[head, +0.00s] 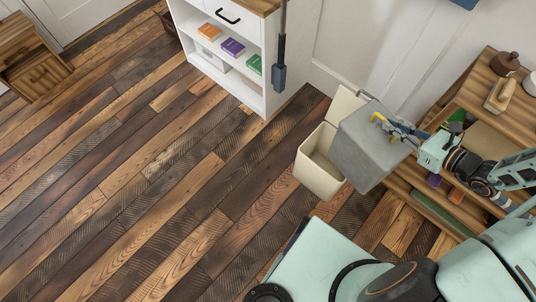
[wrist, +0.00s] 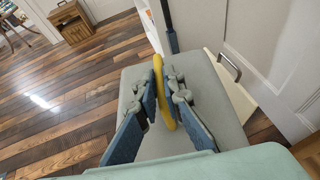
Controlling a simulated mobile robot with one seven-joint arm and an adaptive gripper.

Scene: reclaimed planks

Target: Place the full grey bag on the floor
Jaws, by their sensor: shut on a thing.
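The grey bag (head: 366,152) is a boxy shape with a yellow handle (head: 379,117). My gripper (head: 388,124) is shut on that handle at the top of the bag. In the wrist view the yellow handle (wrist: 158,35) passes between the two blue-grey fingers of my gripper (wrist: 164,85), and the grey bag top (wrist: 133,90) spreads beneath them. The bag looks held up, in front of part of the cream bin and the shelf. Its contents are not visible. The plank floor (head: 170,200) lies below and to the left.
A cream bin (head: 318,177) with its lid raised stands directly left of the bag. A wooden shelf (head: 440,118) with several items is at the right. A white cabinet (head: 257,85) with books stands at the back. The floor at left and centre is clear.

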